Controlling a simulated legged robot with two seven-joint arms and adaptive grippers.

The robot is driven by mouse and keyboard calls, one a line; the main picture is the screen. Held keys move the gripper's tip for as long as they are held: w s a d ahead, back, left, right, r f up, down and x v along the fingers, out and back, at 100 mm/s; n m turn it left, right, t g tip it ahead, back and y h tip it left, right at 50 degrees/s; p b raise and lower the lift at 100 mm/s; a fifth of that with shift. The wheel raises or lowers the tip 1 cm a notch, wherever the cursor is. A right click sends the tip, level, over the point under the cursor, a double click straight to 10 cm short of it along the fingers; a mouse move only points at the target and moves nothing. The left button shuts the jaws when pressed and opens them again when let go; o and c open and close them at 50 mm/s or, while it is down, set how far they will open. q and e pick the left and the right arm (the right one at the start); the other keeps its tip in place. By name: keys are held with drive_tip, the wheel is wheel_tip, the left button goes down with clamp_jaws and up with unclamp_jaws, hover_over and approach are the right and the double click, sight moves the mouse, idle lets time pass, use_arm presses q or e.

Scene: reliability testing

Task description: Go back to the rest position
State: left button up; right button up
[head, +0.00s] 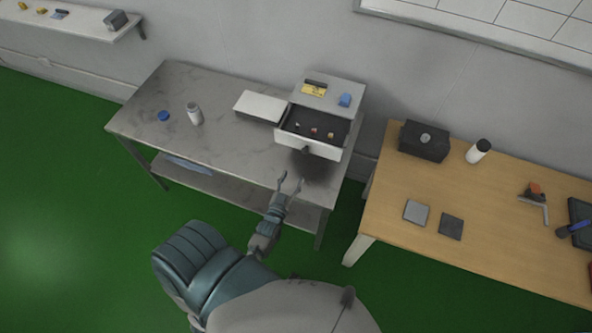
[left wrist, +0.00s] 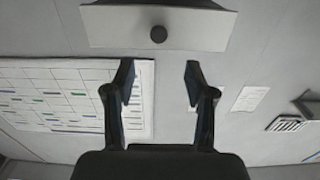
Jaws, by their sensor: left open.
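My left gripper (head: 290,183) is open and empty in the head view, just in front of the grey table's front edge and below the drawer. In the left wrist view its two fingers (left wrist: 159,85) stand apart with nothing between them. The open drawer (head: 318,146) of a small white cabinet (head: 338,97) holds several small items and has a dark round knob. The drawer front (left wrist: 190,28) with its knob shows at the top of the left wrist view, apart from the fingers. My right gripper is not in view.
The grey table (head: 160,90) bears a white bottle (head: 194,113), a blue cap (head: 163,116) and a white box (head: 261,107). To the right, a wooden table (head: 390,225) holds a black box (head: 424,141) and flat square plates. Green floor (head: 70,200) is clear at left.

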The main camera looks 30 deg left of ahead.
use_arm(q)
drive_tip(key=shift+s+d, duration=0.1)
drive_tip(key=shift+s, duration=0.05)
idle(0.4)
drive_tip(key=s+d+f+m+g+h+b, duration=0.1)
drive_tip(key=s+d+f+g, duration=0.3)
drive_tip(key=f, duration=0.6)
drive_tip(key=s+d+f+m+g+h, duration=0.15)
drive_tip(key=s+f, duration=0.35)
drive_tip(key=f, duration=0.6)
drive_tip(key=s+d+f+m+g+h+b, duration=0.1)
drive_tip(key=s+d+f+g+h, duration=0.25)
drive_tip(key=f, duration=0.65)
drive_tip(key=s+f+m+g+y, duration=0.1)
drive_tip(key=s+f+g, duration=0.2)
drive_tip(key=s, duration=1)
drive_tip(key=s+a+f+g+y+b, duration=0.1)
drive_tip(key=s+f+g, duration=0.3)
drive_tip(key=s+f, duration=0.6)
drive_tip(key=s, duration=0.3)
drive_tip(key=shift+a+m+g, duration=0.25)
drive_tip(key=shift+m+g, duration=0.05)
drive_tip(key=shift+m, duration=0.05)
drive_tip(key=shift+f, duration=0.15)
